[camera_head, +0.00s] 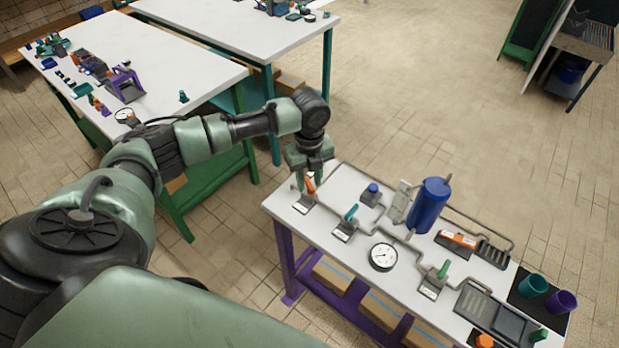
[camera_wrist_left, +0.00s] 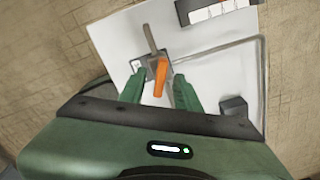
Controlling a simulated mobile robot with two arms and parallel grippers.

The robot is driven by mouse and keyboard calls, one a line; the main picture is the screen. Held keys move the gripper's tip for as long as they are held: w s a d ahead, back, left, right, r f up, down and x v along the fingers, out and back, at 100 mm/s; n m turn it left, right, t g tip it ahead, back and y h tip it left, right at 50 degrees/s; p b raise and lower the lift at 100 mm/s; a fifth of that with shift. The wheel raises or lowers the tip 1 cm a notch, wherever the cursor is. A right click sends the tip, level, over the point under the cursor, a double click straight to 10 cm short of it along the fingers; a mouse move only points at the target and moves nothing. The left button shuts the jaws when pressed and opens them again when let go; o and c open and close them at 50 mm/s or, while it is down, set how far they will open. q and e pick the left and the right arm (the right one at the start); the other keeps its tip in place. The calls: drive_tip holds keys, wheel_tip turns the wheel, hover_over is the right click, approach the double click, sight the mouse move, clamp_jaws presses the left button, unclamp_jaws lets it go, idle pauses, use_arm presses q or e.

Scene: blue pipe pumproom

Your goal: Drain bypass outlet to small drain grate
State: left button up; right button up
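The white pipe bench (camera_head: 335,235) carries a blue tank (camera_head: 428,205), grey pipes and several valves. My left gripper (camera_head: 311,178) is above the bench's left corner, pointing down over a valve with an orange handle (camera_head: 309,186). In the left wrist view, the orange handle (camera_wrist_left: 161,77) shows between the two green fingers, with gaps on both sides, so the gripper is open. A teal-handled valve (camera_head: 351,212) and a green-handled valve (camera_head: 442,270) stand further right. A slotted dark grate (camera_head: 492,252) lies near the back right edge. My right gripper is not in view.
A round gauge (camera_head: 382,257) sits at the bench's front middle. Teal (camera_head: 533,286) and purple (camera_head: 562,301) cups stand at the right end. A white table with small parts (camera_head: 150,60) is behind my left arm. Open floor lies beyond the bench.

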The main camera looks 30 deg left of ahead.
use_arm(q)
clamp_jaws()
drive_tip(key=shift+r+n+p, duration=0.2)
drive_tip(key=shift+n+p, duration=0.4)
drive_tip(key=shift+p, duration=0.3)
drive_tip(key=shift+n+p, duration=0.6)
drive_tip(key=shift+p, duration=0.2)
drive_tip(key=n+p, duration=0.2)
drive_tip(key=shift+n, duration=0.3)
drive_tip(key=shift+f+n+p, duration=0.15)
drive_tip(key=shift+n+p, duration=0.3)
drive_tip(key=shift+n, duration=0.05)
